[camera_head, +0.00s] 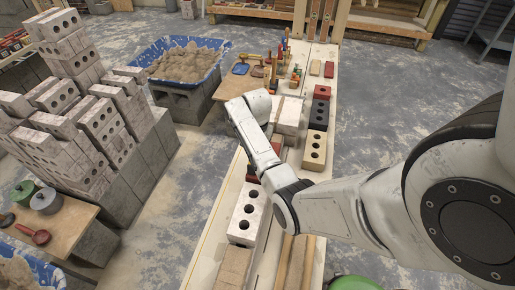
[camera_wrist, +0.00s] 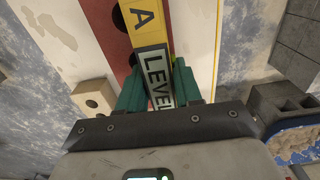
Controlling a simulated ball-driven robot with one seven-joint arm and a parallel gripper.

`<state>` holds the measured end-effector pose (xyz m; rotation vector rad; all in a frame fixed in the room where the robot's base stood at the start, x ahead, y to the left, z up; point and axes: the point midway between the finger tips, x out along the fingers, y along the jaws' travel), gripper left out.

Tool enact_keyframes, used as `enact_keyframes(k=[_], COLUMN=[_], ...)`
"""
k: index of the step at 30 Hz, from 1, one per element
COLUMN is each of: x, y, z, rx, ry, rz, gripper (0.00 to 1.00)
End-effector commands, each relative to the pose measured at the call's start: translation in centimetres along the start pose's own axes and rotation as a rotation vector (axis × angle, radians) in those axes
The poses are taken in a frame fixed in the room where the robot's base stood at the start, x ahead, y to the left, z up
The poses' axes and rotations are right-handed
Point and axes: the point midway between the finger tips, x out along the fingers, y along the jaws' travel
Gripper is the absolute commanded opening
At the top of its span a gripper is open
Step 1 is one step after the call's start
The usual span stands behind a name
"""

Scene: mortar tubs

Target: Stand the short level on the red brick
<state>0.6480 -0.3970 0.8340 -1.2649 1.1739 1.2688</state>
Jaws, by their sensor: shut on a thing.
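The short level (camera_wrist: 157,72) is yellow and silver with dark lettering. In the wrist view it runs from between my fingers up past the top edge. My gripper (camera_wrist: 159,88) has green fingers shut on it, one on each side. A red brick (camera_wrist: 112,38) with dark holes lies beneath and to the left of the level; whether they touch cannot be told. In the head view my arm hides the gripper and the level. A red piece (camera_head: 252,173) peeks out beside the arm on the plank, perhaps the same brick.
A light holed brick (camera_wrist: 93,97) lies left of the fingers. In the head view a white holed brick (camera_head: 247,212) lies on the plank. Other bricks and tools line its far part. A blue mortar tub (camera_head: 158,49) and a tall brick stack (camera_head: 75,105) stand left.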

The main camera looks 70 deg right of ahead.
Motion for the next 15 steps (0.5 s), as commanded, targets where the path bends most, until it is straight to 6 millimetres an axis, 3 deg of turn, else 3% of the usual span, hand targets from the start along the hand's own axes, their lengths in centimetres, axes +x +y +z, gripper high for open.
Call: enact_keyframes(k=[15], x=[0.52], y=[-0.03], z=[-0.01], rx=[0.0], ry=[0.001], rz=[0.0], gripper=[0.0])
